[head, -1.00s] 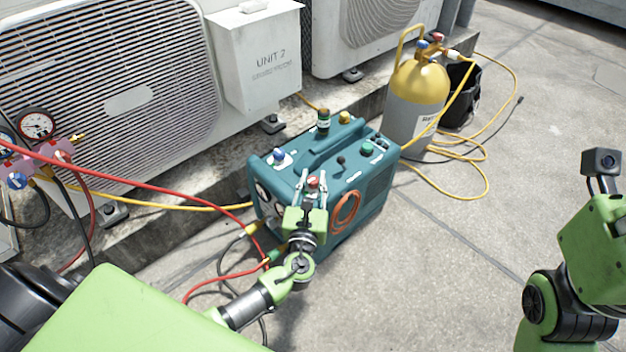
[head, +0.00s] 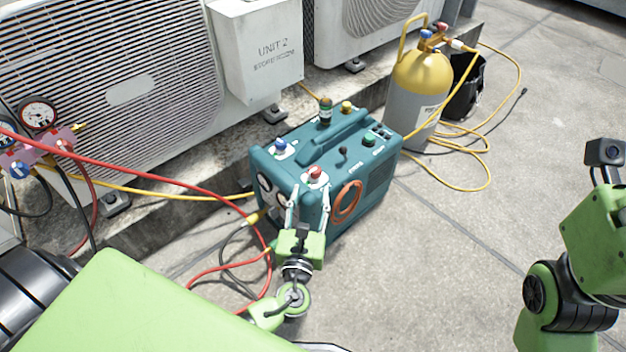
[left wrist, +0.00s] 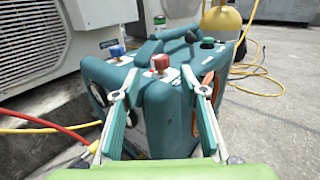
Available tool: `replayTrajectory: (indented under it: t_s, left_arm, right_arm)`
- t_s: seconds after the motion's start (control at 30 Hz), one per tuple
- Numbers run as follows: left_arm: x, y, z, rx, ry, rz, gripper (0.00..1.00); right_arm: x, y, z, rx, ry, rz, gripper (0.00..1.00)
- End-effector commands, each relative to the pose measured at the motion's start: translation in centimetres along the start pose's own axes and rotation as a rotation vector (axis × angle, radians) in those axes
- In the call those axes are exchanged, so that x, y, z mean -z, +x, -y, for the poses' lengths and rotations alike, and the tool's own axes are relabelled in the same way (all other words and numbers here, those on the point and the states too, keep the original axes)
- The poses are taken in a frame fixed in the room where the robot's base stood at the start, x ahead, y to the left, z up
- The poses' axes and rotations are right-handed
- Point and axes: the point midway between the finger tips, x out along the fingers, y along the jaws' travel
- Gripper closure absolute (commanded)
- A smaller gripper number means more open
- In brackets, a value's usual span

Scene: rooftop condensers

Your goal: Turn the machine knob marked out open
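The teal machine (head: 375,190) stands on the concrete and carries a red knob (head: 315,173) at its near top corner and a blue knob (head: 280,146) on its left top corner. Both knobs also show in the left wrist view, the red one (left wrist: 160,63) near the middle and the blue one (left wrist: 117,51) left of it. Their labels are too small to read. My left gripper (head: 312,190) is open and empty, with its fingers spread just short of the red knob and apart from it. My right arm shows at the right edge, but its fingers are out of frame.
Red hoses (head: 150,169) and yellow hoses run to the machine's left side. A pink gauge manifold (head: 40,150) is at far left. Condenser units (head: 255,50) stand behind. A yellow-topped cylinder (head: 420,75) stands behind right. Open concrete lies at right.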

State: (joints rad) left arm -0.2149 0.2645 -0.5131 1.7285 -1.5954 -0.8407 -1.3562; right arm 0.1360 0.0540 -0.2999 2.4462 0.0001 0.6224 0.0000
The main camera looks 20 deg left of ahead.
Motion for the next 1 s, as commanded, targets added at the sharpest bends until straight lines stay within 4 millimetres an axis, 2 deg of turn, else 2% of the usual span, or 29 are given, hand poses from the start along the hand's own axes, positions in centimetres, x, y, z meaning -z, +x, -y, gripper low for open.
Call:
replayTrajectory:
  t_s: [0.1,0.3,0.87,0.97,1.0]
  left_arm:
    - [0.1,-1.9,0.0,0.001,-0.001,-0.002,0.61]
    - [0.0,-3.2,0.0,-0.001,-0.001,0.0,0.61]
    - [-0.1,-3.2,0.1,0.004,-0.011,-0.003,0.61]
    - [-0.3,-3.1,1.3,0.043,-0.104,-0.041,0.61]
    - [-0.5,-3.1,2.2,0.073,-0.18,-0.07,0.61]
  right_arm:
    - [0.0,0.0,0.0,0.0,0.0,0.0,0.62]
    - [0.0,0.0,0.0,0.0,0.0,0.0,0.62]
    - [0.0,0.0,0.0,-0.001,0.0,0.001,0.62]
    - [-0.1,0.0,-0.1,-0.004,0.001,0.01,0.62]
    - [-0.2,0.0,-0.1,-0.007,0.002,0.017,0.62]
